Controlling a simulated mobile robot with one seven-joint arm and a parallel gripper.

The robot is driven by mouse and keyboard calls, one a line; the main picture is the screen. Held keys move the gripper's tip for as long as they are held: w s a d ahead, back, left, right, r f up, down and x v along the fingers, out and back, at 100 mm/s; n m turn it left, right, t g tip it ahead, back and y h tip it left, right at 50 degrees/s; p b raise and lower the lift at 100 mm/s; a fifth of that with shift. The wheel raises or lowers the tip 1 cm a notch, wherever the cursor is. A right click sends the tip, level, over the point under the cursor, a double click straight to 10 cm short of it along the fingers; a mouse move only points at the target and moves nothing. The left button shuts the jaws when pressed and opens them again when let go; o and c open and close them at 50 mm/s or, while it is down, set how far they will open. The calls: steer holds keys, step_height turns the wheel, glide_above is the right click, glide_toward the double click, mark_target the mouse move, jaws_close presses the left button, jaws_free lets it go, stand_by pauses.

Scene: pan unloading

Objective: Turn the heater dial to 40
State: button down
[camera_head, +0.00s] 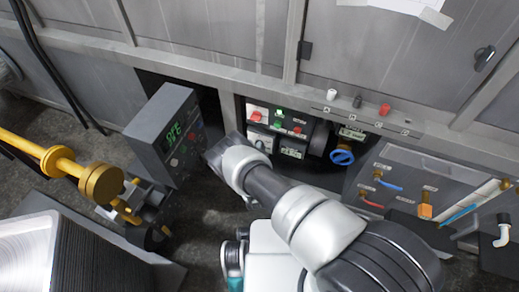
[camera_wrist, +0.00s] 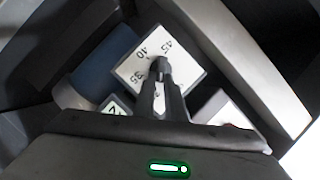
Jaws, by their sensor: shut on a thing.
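A white square dial plate (camera_wrist: 182,72) with printed numbers fills the middle of the wrist view. The marks 35, 40 and 45 can be read around its upper left part. My gripper (camera_wrist: 162,82) is shut on the small dark knob at the plate's centre. The fingers hide most of the knob, so I cannot tell which mark it points to. In the head view my gripper (camera_head: 213,152) is beside a dark grey control box; its fingertips and the dial it holds are hidden or too small to tell.
The dark grey control box (camera_head: 150,135) has a green lit display. To its right is a recessed panel with red and green buttons (camera_head: 278,116) and a blue valve wheel (camera_head: 342,157). A yellow pipe (camera_head: 60,163) runs at left. Steel cabinets stand behind.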

steer(key=shift+d+f+m+t+y+b, duration=0.1)
steer(key=shift+f+m+t+y+b, duration=0.25)
steer(key=shift+m, duration=0.75)
steer(key=shift+d+f+m+t+y+b, duration=0.1)
steer(key=shift+m+t+b, duration=0.2)
steer(key=shift+m+t, duration=0.55)
steer(key=shift+d+f+m+t+y+b, duration=0.1)
steer(key=shift+f+m+t+y+b, duration=0.15)
steer(key=shift+m, duration=1.1)
steer(key=shift+a, duration=0.1)
steer(key=c, duration=1.8)
jaws_free()
steer(key=shift+s+f, duration=0.15)
